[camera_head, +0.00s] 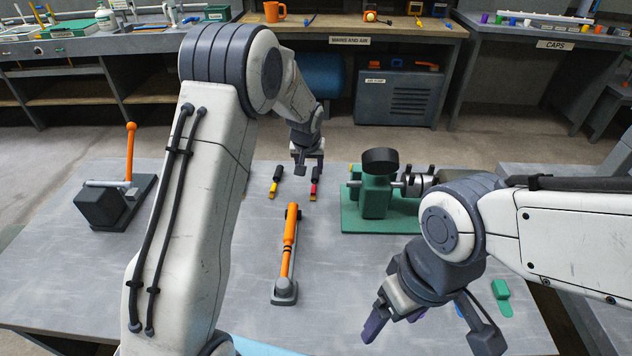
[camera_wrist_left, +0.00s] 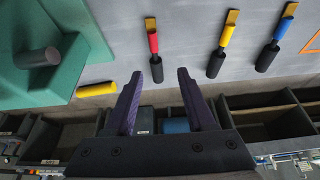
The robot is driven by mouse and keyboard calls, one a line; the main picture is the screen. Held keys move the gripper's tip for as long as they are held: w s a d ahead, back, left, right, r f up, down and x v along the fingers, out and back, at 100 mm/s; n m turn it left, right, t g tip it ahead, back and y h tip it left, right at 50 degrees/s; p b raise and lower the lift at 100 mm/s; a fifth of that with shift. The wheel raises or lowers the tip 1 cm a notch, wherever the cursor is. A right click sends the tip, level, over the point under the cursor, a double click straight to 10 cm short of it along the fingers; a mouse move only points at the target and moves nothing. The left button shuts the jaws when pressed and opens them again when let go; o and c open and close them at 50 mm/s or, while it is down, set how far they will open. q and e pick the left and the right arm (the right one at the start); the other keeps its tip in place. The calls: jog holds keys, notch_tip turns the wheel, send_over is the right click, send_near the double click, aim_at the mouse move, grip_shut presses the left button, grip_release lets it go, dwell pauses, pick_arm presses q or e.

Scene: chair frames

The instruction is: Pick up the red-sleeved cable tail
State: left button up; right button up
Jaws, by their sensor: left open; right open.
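The red-sleeved cable tail (camera_head: 314,187) lies on the grey table, its black end toward my left gripper (camera_head: 307,158). In the left wrist view the red-sleeved tail (camera_wrist_left: 153,42) has a yellow tip and a black end. My left gripper (camera_wrist_left: 159,73) is open and empty, and the black end shows between its fingertips. I cannot tell how high the fingers are above it. A yellow-sleeved tail (camera_head: 274,185) lies to its left; it also shows in the wrist view (camera_wrist_left: 225,37). A blue-sleeved tail (camera_wrist_left: 283,28) lies beyond that. My right gripper (camera_head: 425,322) is open and empty.
A green fixture (camera_head: 376,195) stands right of the tails; its base (camera_wrist_left: 40,60) and a yellow cylinder (camera_wrist_left: 97,89) are near the left fingers. An orange-handled tool (camera_head: 288,245) lies nearer the front. A lever clamp (camera_head: 112,200) stands at left.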

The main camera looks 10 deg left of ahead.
aim_at(314, 184)
pick_arm(q)
jog(key=x, duration=0.5)
jog(key=d+x, duration=0.1)
jog(key=x, duration=0.1)
jog(key=shift+s+f+p, duration=0.1)
jog(key=shift+f+p, duration=0.2)
jog(key=shift+f, duration=0.2)
grip_shut()
